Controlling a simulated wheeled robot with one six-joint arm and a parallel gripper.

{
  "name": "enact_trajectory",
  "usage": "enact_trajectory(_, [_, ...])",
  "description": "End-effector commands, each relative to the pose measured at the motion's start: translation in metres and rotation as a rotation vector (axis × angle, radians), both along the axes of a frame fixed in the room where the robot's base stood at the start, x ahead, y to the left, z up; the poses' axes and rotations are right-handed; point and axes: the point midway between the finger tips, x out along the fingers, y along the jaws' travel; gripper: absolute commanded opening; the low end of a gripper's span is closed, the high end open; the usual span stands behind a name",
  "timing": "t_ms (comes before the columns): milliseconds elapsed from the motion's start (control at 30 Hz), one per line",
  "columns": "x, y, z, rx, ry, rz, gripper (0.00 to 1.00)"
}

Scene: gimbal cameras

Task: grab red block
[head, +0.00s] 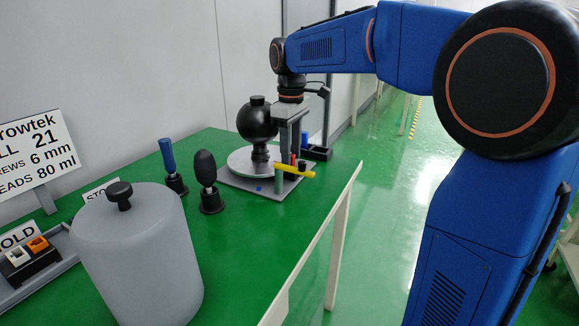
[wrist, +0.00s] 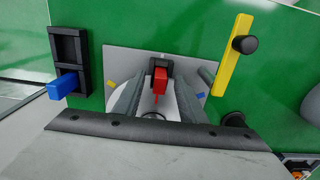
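In the wrist view the red block (wrist: 160,78) sits in a small black holder on a grey plate (wrist: 120,62). My gripper (wrist: 158,82) shows as two grey fingers spread apart, one on each side of the red block, with a visible gap to it. In the head view my gripper (head: 291,146) points down over the far end of the green table. A small bit of red (head: 292,158) shows by its fingers there; most of the block is hidden. I cannot tell the height of the fingertips relative to the block.
A yellow bar (wrist: 233,55) with a black knob lies close on the right in the wrist view. A black tray with a blue block (wrist: 63,86) is on the left. In the head view a black sphere (head: 257,122) stands beside my gripper; a large grey cylinder (head: 137,255) stands nearer.

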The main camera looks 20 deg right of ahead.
Motion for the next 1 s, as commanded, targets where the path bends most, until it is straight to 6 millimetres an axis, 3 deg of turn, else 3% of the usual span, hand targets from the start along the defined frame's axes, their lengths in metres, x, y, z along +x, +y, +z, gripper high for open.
enact_trajectory(300, [0.0,0.0,-0.006,0.0,0.0,0.0,0.38])
enact_trajectory(467, [0.0,0.0,-0.006,0.0,0.0,0.0,0.02])
enact_trajectory(500, [0.0,0.0,-0.006,0.0,0.0,0.0,0.0])
enact_trajectory(833, [0.0,0.0,-0.002,0.0,-0.001,0.0,0.0])
enact_trajectory(1000, [0.0,0.0,0.018,0.001,-0.004,0.0,0.0])
